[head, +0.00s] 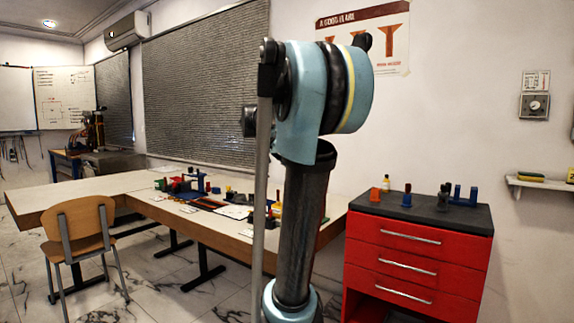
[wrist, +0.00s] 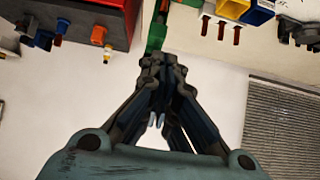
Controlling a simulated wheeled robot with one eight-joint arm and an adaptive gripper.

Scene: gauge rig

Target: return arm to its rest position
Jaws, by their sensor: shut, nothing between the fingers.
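My arm (head: 305,185) rises through the middle of the head view, with a dark link and a light blue joint at the top. My gripper shows in the wrist view (wrist: 160,62), its dark fingers together and empty. It appears over or in front of the area between the red cabinet and the table, touching nothing that I can make out. The gripper's fingertips cannot be made out in the head view.
A red drawer cabinet (head: 416,252) stands right of my arm with small parts on its dark top. A long table (head: 95,187) with several coloured parts lies behind and left. A wooden chair (head: 80,228) stands before it. A shelf (head: 540,184) is on the right wall.

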